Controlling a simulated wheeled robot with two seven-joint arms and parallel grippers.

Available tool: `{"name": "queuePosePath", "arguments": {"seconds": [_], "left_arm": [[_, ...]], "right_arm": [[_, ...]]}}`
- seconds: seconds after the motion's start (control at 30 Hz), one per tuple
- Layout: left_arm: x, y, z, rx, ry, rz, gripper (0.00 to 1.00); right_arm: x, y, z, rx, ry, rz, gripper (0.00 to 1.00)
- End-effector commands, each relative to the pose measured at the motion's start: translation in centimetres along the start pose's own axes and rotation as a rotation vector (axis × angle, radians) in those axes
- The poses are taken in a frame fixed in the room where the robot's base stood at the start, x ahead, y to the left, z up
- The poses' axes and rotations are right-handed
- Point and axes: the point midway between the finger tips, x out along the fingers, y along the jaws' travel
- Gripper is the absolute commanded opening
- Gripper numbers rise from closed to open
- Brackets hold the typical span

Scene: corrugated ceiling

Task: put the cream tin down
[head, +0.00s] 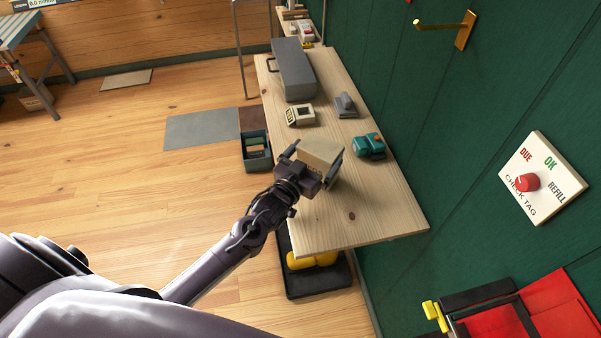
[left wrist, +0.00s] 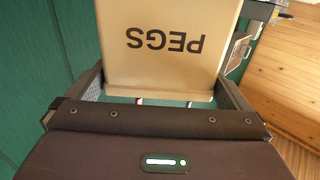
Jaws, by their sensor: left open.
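The cream tin (head: 321,150), a box shape, is at the wooden table (head: 306,231), toward its near half. In the left wrist view the tin (left wrist: 165,72) shows the word PEGS upside down. My left gripper (head: 314,162) is at the tin's near side, with one finger on either side of it. The fingers (left wrist: 160,92) are open, with narrow gaps showing beside the tin's near end. The gripper hides the tin's lower part, so I cannot tell whether its base touches the table. My right gripper is not in view.
A teal object (head: 368,146) stands close to the right of the tin. A cream device (head: 300,115), a grey object (head: 345,105) and a long grey box (head: 293,70) stand farther back. The table's near end is clear. The green wall (head: 440,130) borders the table's right side.

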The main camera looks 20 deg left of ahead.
Motion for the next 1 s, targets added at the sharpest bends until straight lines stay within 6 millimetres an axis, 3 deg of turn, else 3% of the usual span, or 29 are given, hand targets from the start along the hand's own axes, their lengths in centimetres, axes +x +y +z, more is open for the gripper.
{"name": "queuePosePath", "arguments": {"seconds": [0.2,0.43,0.63,1.0], "left_arm": [[-4.9,0.0,0.4,0.001,-0.003,0.001,1.0],[-8.5,0.0,0.2,0.001,-0.002,0.001,1.0],[-9.7,0.0,0.0,0.001,0.001,0.0,1.0],[-9.7,0.0,0.0,0.001,0.001,0.0,1.0]], "right_arm": [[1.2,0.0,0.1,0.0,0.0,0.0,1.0],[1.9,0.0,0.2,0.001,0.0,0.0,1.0],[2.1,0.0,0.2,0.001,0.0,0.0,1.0],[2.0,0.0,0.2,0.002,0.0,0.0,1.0]]}}
